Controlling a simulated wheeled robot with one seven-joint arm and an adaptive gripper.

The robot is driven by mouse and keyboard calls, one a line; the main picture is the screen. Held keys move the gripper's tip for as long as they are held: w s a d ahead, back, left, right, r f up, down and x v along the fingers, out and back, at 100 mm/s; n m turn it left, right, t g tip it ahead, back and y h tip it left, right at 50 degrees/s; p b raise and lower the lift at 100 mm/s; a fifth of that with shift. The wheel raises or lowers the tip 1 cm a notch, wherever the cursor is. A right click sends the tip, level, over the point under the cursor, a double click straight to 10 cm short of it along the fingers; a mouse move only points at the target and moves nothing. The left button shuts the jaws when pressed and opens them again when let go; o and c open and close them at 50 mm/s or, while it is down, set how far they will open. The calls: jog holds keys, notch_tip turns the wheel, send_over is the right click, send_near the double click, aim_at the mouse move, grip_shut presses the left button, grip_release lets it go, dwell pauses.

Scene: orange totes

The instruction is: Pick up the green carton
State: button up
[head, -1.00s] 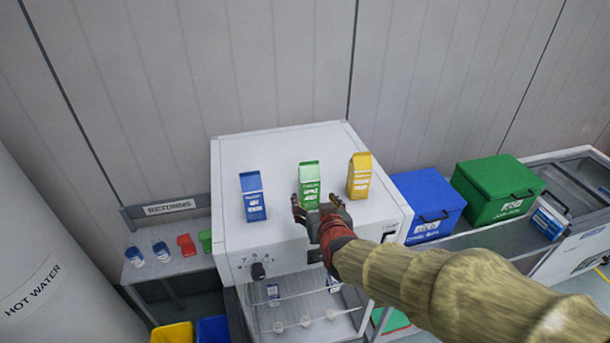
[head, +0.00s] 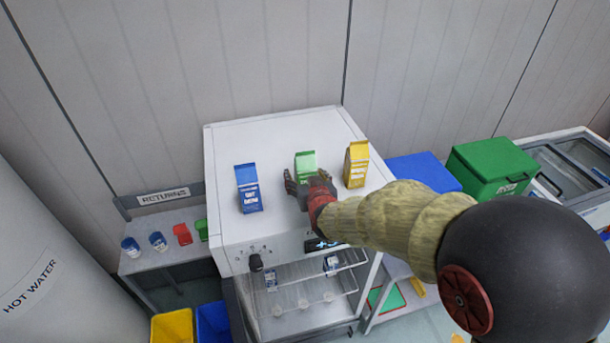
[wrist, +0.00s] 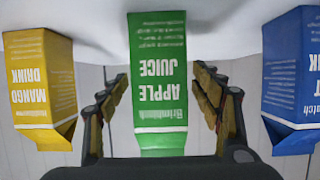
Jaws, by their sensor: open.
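The green carton (head: 306,163) stands upright on top of the white cabinet, between a blue carton and a yellow carton. My gripper (head: 304,180) is in front of it and hides its lower part in the head view. In the wrist view the green carton (wrist: 158,85) reads "Apple Juice" and appears upside down. My gripper (wrist: 161,105) is open there, with one finger on each side of the carton. A gap shows between each finger and the carton's sides, so no grip on it is visible.
The blue carton (head: 248,188) stands left and the yellow carton (head: 356,164) right, both close by. The white cabinet top (head: 270,135) is clear behind them. A returns shelf (head: 165,222) is at left; blue (head: 425,170) and green (head: 492,168) bins are at right.

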jog(key=shift+c, duration=1.1)
grip_shut()
jog(key=shift+w+r, duration=0.1)
